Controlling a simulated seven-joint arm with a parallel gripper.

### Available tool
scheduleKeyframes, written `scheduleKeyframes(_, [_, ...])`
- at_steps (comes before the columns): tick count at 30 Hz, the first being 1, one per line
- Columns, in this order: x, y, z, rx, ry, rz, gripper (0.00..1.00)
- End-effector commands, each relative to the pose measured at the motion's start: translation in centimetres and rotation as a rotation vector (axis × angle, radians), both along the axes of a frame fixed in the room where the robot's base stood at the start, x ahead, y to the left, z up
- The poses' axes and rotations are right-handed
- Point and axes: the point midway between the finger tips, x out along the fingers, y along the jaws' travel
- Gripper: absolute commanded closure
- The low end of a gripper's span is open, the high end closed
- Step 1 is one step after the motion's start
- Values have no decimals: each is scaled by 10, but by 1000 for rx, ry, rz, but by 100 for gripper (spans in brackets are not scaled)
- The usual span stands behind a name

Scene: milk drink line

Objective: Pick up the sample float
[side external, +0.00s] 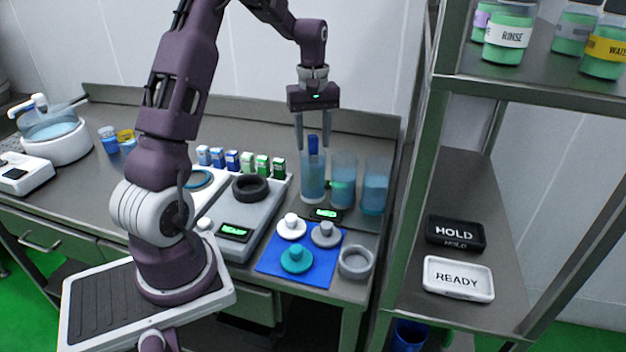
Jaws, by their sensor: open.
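My gripper (313,146) points straight down with its two fingers apart. It is over the leftmost of three clear cylinders (313,185), which holds bluish liquid. A dark blue upright piece (313,145) stands at that cylinder's mouth, between my fingertips in this view. I cannot tell whether the fingers touch it, or whether it is the sample float. The middle cylinder (343,170) has a green band inside. The right cylinder (375,200) holds blue liquid. Nothing in view is labelled as the float.
A blue mat (282,266) holds white, grey and teal knobbed pieces in front of the cylinders. A grey ring (355,262) lies beside it. A device with a READY display (234,231) stands left, small boxes (232,160) behind it. A metal shelf (440,130) bounds the right side.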

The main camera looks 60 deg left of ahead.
Motion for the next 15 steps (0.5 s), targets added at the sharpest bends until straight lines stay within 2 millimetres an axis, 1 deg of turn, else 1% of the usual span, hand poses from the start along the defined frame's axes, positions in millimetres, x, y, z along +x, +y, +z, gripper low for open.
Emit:
scheduleKeyframes(2, [0,0,-5,0,0,0,55])
scheduleKeyframes(7, [0,0,-5,1,0,-1,55])
scheduleKeyframes(8, [0,0,-5,1,0,-1,56])
scheduleKeyframes(12, [0,0,-5,1,-1,-1,84])
scheduleKeyframes(14, [0,0,-5,1,-1,-2,96])
scheduleKeyframes(15, [0,0,-5,1,-1,-2,100])
